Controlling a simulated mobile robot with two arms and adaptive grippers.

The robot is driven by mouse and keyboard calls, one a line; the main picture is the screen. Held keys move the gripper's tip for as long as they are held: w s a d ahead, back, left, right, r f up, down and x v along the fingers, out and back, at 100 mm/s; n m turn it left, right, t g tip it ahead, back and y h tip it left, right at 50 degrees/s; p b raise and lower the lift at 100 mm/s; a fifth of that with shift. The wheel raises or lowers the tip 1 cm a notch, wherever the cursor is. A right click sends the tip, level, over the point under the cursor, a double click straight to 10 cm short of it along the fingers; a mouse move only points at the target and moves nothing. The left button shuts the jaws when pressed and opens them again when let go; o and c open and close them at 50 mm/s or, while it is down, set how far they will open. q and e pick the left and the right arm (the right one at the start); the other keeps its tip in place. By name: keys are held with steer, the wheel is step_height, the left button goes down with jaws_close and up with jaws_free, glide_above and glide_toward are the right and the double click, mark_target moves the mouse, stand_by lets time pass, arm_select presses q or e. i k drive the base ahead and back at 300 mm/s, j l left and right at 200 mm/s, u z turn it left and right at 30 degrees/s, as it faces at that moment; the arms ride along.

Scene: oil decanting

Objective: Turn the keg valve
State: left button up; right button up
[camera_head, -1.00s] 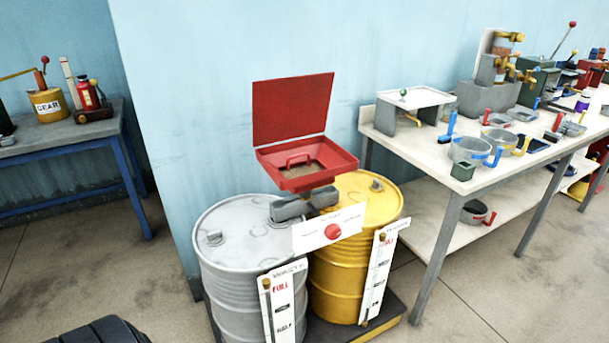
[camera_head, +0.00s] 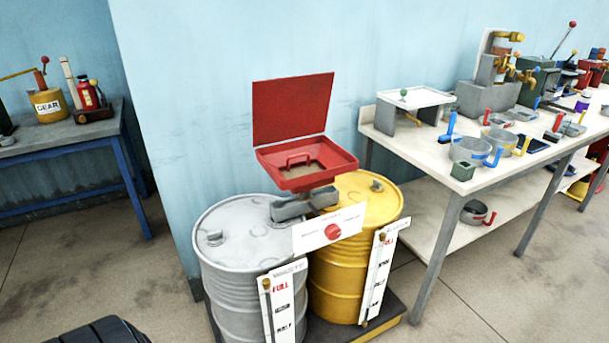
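I cannot tell for certain which fitting is the keg valve. On the right bench, a grey block unit (camera_head: 486,97) has an upright amber cylinder (camera_head: 502,60) and yellow tap fittings (camera_head: 524,75). Beside it is a green box (camera_head: 541,86) with yellow fittings at its left. Nearer to me stand a grey drum (camera_head: 243,250) and a yellow drum (camera_head: 333,278). A white panel with a red round knob (camera_head: 333,231) sits at the front between their tops.
An open red funnel box (camera_head: 305,170) sits above the two drums. The white bench (camera_head: 425,150) holds several pans, cans and a small stand (camera_head: 415,97). A blue-legged table (camera_head: 65,139) with a yellow GEAR can (camera_head: 47,104) stands at the left. The floor between is clear.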

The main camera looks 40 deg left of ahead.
mark_target(332, 231)
steer(key=u, duration=0.55)
steer(key=i+l+u, duration=0.3)
steer(key=l+u, duration=0.3)
steer(key=i+l+u, duration=0.1)
steer(key=l+u, duration=0.2)
steer(key=l, duration=0.15)
steer(key=l+u, duration=0.3)
steer(key=i+l, duration=0.05)
steer(key=l, duration=0.05)
